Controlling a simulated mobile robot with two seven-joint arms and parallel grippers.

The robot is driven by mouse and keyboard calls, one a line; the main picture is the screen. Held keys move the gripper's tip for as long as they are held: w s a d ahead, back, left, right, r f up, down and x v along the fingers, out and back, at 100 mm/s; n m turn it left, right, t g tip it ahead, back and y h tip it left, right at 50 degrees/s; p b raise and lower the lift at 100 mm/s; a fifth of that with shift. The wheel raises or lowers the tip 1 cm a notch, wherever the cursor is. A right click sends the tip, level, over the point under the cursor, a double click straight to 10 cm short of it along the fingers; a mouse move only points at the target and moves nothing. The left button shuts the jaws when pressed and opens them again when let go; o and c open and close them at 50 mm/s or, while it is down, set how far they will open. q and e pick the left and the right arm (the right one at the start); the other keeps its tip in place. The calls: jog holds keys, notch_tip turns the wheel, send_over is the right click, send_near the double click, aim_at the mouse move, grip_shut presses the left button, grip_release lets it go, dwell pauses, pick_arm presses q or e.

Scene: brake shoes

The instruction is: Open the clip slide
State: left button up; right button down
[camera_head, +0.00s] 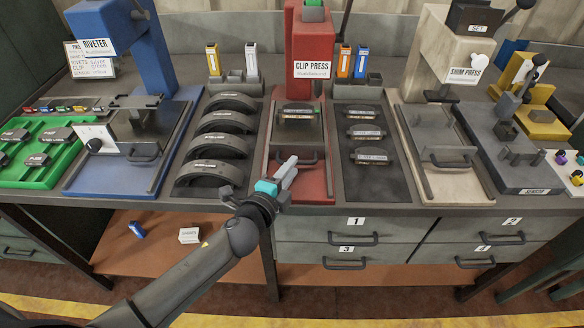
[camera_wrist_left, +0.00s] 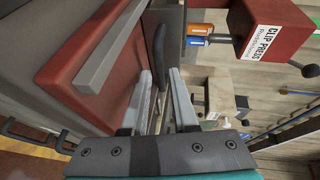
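The clip press (camera_head: 311,50) is a red machine at the middle of the bench. Its clip slide (camera_head: 312,134) is a grey plate on the red base, with a dark bar handle (camera_head: 298,160) along its front. My left gripper (camera_head: 291,168) reaches up from the lower left and is at this handle. In the left wrist view the two grey fingers (camera_wrist_left: 160,78) stand apart, with the dark handle (camera_wrist_left: 158,50) in line with the gap between them. I cannot tell whether they touch it. My right gripper is not in view.
Racks of dark brake shoes (camera_head: 222,124) and dark clipped parts (camera_head: 368,132) flank the press. The blue riveter (camera_head: 115,40) is left and the beige shim press (camera_head: 440,50) right. Drawers (camera_head: 345,228) lie below the bench edge. The space before the press is free except for my arm.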

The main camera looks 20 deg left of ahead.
pick_arm(q)
jog(key=shift+w+d+f, duration=0.1)
jog(key=shift+w, duration=0.4)
jog(key=shift+c, duration=0.3)
grip_shut()
dwell(0.9)
